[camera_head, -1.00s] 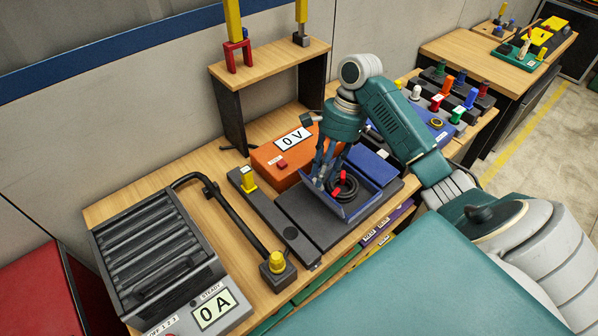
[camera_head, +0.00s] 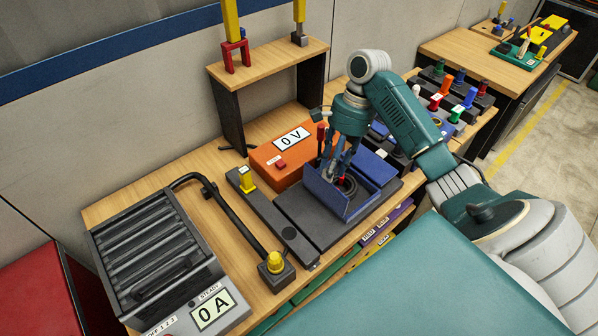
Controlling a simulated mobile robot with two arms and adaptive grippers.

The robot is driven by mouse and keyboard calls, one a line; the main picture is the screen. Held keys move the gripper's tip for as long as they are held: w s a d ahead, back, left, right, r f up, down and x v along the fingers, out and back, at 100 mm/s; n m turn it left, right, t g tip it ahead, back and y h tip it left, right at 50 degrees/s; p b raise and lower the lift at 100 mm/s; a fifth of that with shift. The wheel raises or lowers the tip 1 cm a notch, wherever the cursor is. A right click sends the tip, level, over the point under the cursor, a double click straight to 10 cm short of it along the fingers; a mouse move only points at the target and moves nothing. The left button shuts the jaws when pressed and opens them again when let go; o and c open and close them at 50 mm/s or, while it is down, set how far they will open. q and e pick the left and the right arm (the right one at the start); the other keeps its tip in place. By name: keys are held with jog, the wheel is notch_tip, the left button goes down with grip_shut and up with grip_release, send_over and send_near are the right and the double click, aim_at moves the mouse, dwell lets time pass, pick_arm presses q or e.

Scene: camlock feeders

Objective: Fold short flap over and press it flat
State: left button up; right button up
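A blue open box (camera_head: 325,196) stands on a dark flat base (camera_head: 293,208) on the wooden bench. Its front-left wall stands up, and I cannot tell whether any of its panels is the short flap. A black coiled item (camera_head: 347,187) with a small red part lies inside. My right gripper (camera_head: 335,174) points down into the box, its fingers just behind the front wall. Its fingertips are partly hidden, so its opening is unclear. My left gripper is out of view.
An orange meter reading 0 V (camera_head: 268,157) stands close behind the box. A wooden shelf (camera_head: 268,66) rises behind it. A dark bar with a yellow knob (camera_head: 246,180) and a grey 0 A unit (camera_head: 155,250) are to the left. Several coloured plugs (camera_head: 455,95) stand at right.

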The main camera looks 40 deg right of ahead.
jog(key=shift+d, duration=0.1)
jog(key=shift+w+d+f, duration=0.15)
jog(key=shift+d+f, duration=0.05)
jog(key=shift+d, duration=0.9)
jog(key=shift+c, duration=0.2)
jog(key=shift+w+f, duration=0.1)
jog(key=shift+w, duration=0.1)
jog(key=shift+c, duration=0.7)
jog(key=o, duration=0.9)
notch_tip(320, 180, up, 8)
jog(key=shift+r, duration=0.1)
